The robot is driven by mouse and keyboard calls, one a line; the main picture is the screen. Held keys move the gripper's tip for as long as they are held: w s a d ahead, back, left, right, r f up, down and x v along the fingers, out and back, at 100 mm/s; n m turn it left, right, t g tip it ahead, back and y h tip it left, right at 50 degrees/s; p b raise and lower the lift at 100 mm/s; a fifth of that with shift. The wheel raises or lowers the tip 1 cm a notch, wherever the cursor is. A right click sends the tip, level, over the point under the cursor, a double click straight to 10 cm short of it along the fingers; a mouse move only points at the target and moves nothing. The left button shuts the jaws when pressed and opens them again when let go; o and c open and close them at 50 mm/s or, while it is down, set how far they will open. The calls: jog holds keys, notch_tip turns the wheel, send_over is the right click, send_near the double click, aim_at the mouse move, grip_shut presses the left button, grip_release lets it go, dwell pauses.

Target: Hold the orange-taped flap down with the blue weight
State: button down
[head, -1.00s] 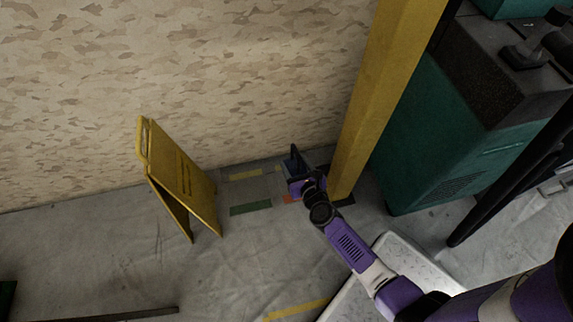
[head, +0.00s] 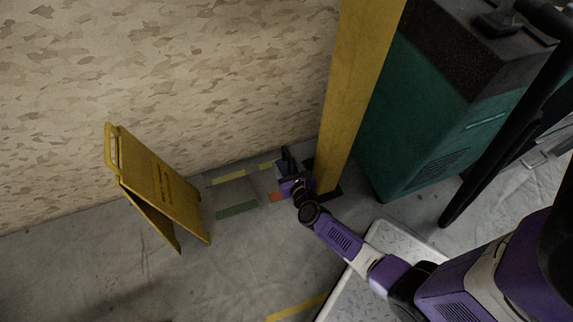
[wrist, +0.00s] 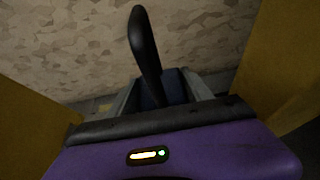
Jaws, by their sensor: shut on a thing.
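The blue weight (head: 287,166) is a dark blue block with a black upright handle, and it also shows in the wrist view (wrist: 158,92). My gripper (head: 292,184) is shut on it, close to the wall and left of the yellow post. In the wrist view my gripper's grey fingers (wrist: 160,103) sit either side of the weight. An orange tape strip (head: 276,197) lies on the floor just left of my gripper. I cannot tell whether the weight touches the floor. The floor under the weight is hidden.
Green tape (head: 237,210) and yellow tape (head: 229,178) mark other floor edges to the left. A yellow folding sign (head: 165,190) stands further left. A yellow post (head: 350,100) rises close on the right, with a green machine (head: 425,125) beyond. The patterned wall (head: 190,75) is behind.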

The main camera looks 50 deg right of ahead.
jog(key=shift+w+f+b, duration=0.1)
jog(key=shift+f+b, duration=2.3)
jog(key=shift+f, duration=0.4)
jog(key=shift+f, duration=0.15)
jog(key=shift+f+b, duration=0.35)
jog(key=shift+b, duration=0.2)
jog(key=shift+f+b, duration=0.8)
jog(key=shift+b, duration=0.05)
jog(key=shift+f, duration=0.1)
